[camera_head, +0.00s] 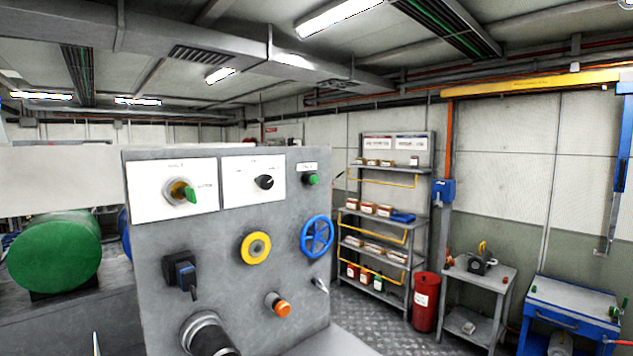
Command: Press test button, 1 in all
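A grey control panel (215,235) stands upright in the foreground, left of centre. A green push button (311,179) sits at its upper right under a small white label that is too small to read. An orange button (283,310) on a metal collar sticks out near the lower right of the panel. I cannot tell from the lettering which one is the test button. I do not see my gripper in this view, and nothing is seen touching either button.
The panel also bears a green-handled rotary switch (182,191), a black knob (264,182), a yellow ring (255,248), a blue handwheel (317,236), a dark blue plug (181,272) and a thick cylinder (205,333). A shelf rack (425,225) and red bin (426,301) stand behind, right.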

